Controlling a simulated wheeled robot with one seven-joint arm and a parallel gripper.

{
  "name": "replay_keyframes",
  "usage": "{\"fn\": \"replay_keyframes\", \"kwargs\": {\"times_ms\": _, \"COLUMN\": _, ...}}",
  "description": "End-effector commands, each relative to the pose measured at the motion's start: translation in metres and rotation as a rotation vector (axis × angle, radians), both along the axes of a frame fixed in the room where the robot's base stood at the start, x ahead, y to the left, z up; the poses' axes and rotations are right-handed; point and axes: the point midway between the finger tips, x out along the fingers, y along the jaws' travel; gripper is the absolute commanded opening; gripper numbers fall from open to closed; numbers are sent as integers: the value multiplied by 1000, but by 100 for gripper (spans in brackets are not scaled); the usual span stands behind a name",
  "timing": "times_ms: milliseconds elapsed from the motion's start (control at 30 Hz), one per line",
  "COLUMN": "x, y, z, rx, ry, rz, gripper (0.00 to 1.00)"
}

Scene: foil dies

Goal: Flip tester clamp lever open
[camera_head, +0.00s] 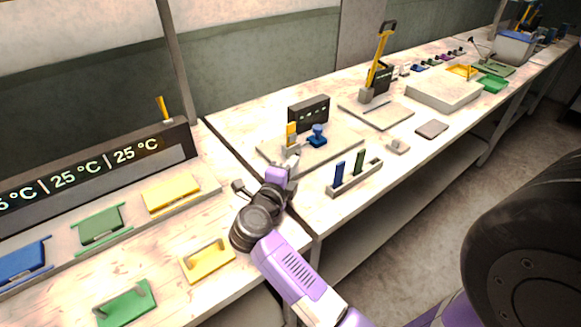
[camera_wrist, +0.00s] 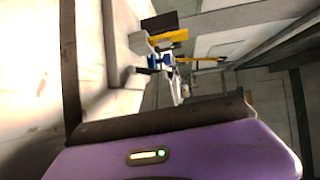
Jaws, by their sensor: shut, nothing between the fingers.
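The tester is a grey base plate (camera_head: 343,150) with a black display box (camera_head: 309,113) at its back. A yellow upright part (camera_head: 291,134) and a blue knob-like part (camera_head: 317,135) stand on it; I cannot tell which one is the clamp lever, or how far it is turned. My gripper (camera_head: 291,164) is shut and empty, at the plate's front left edge, just in front of the yellow part. In the wrist view, yellow (camera_wrist: 172,37) and blue (camera_wrist: 165,61) parts show beyond my gripper. Contact cannot be made out.
A tall yellow-handled press (camera_head: 379,65) stands farther back. Yellow (camera_head: 207,260) and green (camera_head: 126,303) handled blocks lie at the lower left. A temperature display (camera_head: 100,170) stands at the left.

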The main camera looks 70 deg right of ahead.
Motion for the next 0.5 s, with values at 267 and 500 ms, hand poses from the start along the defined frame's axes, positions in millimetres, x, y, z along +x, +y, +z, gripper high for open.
{"fn": "replay_keyframes", "kwargs": {"times_ms": 267, "x": 1, "y": 0, "z": 2, "rx": 3, "ry": 4, "rz": -1, "gripper": 0}}
{"fn": "replay_keyframes", "kwargs": {"times_ms": 500, "x": 6, "y": 0, "z": 4, "rx": 24, "ry": 38, "rz": 1, "gripper": 0}}
